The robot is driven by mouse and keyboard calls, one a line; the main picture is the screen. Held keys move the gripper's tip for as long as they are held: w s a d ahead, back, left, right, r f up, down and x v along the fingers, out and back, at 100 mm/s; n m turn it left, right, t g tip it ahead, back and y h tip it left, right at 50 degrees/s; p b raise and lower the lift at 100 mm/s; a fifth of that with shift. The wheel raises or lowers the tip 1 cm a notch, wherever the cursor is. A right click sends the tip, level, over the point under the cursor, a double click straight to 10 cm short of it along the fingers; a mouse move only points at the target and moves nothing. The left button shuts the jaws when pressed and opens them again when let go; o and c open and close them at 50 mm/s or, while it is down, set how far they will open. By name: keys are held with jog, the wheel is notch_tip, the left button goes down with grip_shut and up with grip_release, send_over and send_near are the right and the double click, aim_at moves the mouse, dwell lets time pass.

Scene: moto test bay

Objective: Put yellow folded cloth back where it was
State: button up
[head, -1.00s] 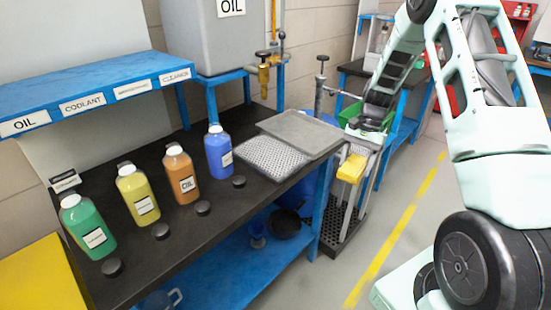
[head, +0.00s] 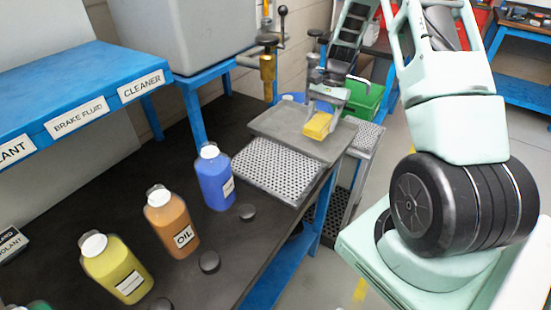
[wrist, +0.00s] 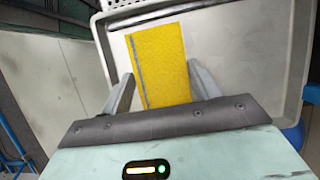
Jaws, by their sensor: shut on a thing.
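The yellow folded cloth (head: 318,125) is held in my gripper (head: 325,108), over the right part of a shallow grey tray (head: 275,127) on the dark bench. In the wrist view the cloth (wrist: 160,65) shows a grey stripe along its left side and lies between the two fingers of my gripper (wrist: 160,85). The grey tray (wrist: 245,70) shows below and around it. I cannot tell whether the cloth touches the tray floor.
A perforated metal plate (head: 275,172) lies in front of the tray. Blue (head: 215,180), orange (head: 172,225) and yellow (head: 115,270) bottles stand on the bench to the left, with loose black caps. A brass tap (head: 267,65) rises behind the tray. A green bin (head: 362,100) is beyond.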

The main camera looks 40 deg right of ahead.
jog(key=shift+a, duration=0.35)
jog(key=p, duration=0.4)
send_near(287, 174)
jog(key=shift+x, duration=1.2)
jog(key=shift+s+a+r, duration=0.1)
jog(key=shift+s+a, duration=0.15)
jog(key=shift+a, duration=0.45)
jog(key=shift+f+p, duration=0.55)
jog(key=shift+f, duration=1.3)
jog(key=shift+f, duration=0.1)
jog(key=o, duration=0.9)
jog(key=shift+o, duration=0.2)
